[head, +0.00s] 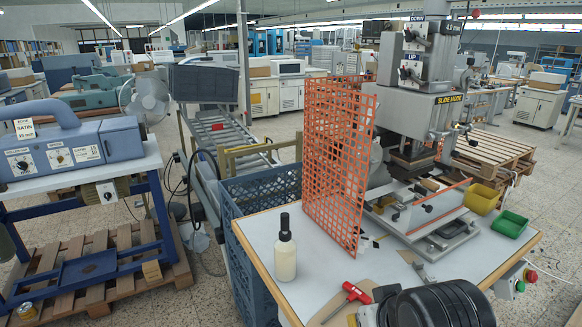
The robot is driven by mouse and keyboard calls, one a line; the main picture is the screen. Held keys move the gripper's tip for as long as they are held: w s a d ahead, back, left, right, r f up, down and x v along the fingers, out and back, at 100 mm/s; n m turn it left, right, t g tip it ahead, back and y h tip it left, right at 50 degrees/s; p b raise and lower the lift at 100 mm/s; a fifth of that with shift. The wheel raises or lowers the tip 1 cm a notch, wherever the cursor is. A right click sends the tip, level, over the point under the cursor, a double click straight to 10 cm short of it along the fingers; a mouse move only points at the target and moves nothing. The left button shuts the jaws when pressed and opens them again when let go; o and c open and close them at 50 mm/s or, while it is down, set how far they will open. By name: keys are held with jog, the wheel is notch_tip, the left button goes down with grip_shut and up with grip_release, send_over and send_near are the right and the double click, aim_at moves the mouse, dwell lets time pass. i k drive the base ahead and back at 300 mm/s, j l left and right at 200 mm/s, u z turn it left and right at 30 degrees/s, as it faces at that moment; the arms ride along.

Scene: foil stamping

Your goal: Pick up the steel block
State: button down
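I cannot single out the steel block with certainty. A small grey metal piece (385,292) shows at the table's front, right of a red-handled tool (348,297) and partly hidden by a black rounded form at the bottom edge. A dark grey flat piece (452,229) lies at the base of the stamping press (418,100). The black form looks like part of my arm. No gripper fingers can be made out, so my gripper does not show.
The white worktable (330,262) holds a cream bottle with a black cap (285,250) and an orange mesh guard (338,150). A blue crate (262,200) stands beyond the table's left edge. The table's front left is mostly clear.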

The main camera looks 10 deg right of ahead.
aim_at(417, 264)
jog(key=k+z, duration=0.1)
jog(key=z, duration=0.7)
jog(key=i+l+u, duration=0.2)
jog(key=l, duration=1)
jog(key=l+u, duration=0.25)
jog(key=l, duration=0.95)
